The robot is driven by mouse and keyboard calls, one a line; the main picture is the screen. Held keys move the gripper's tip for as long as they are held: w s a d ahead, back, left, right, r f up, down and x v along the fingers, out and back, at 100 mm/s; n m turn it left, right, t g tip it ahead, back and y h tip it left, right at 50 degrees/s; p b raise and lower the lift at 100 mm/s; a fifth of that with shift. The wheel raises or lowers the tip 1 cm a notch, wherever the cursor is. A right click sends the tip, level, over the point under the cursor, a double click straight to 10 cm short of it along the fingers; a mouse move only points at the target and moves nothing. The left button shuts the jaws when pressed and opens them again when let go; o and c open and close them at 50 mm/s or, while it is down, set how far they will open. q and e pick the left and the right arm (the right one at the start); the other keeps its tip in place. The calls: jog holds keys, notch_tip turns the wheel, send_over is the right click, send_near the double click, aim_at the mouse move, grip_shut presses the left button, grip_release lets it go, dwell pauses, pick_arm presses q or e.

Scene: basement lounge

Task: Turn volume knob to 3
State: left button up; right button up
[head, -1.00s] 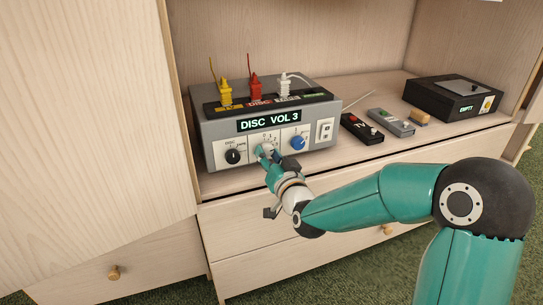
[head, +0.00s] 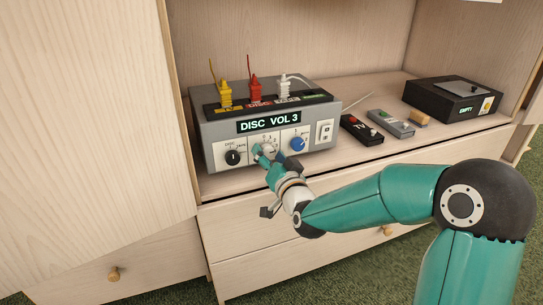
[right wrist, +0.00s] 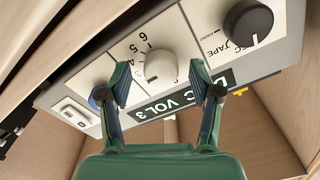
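The grey amplifier (head: 215,128) stands on the shelf with its display (head: 268,122) reading "DISC VOL 3". The white volume knob (right wrist: 160,66) sits in the middle of the front panel, with a number scale around it. My right gripper (right wrist: 162,82) is open, with one finger on each side of the knob. Gaps show between both fingers and the knob in the right wrist view. In the head view my right gripper (head: 269,155) is at the panel and partly hides the knob. My left gripper is not in view.
A black selector knob (head: 233,157) and a blue knob (head: 297,144) flank the volume knob closely. Yellow (head: 226,93), red (head: 254,91) and white (head: 284,89) plugs stand on top. Two remotes (head: 361,129) (head: 391,123) and a black box (head: 452,99) lie to the right.

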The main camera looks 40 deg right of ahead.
jog(key=shift+a+f, duration=0.1)
jog(key=shift+s, duration=0.15)
jog(key=v, duration=0.7)
jog(key=shift+s, duration=0.1)
dwell(0.4)
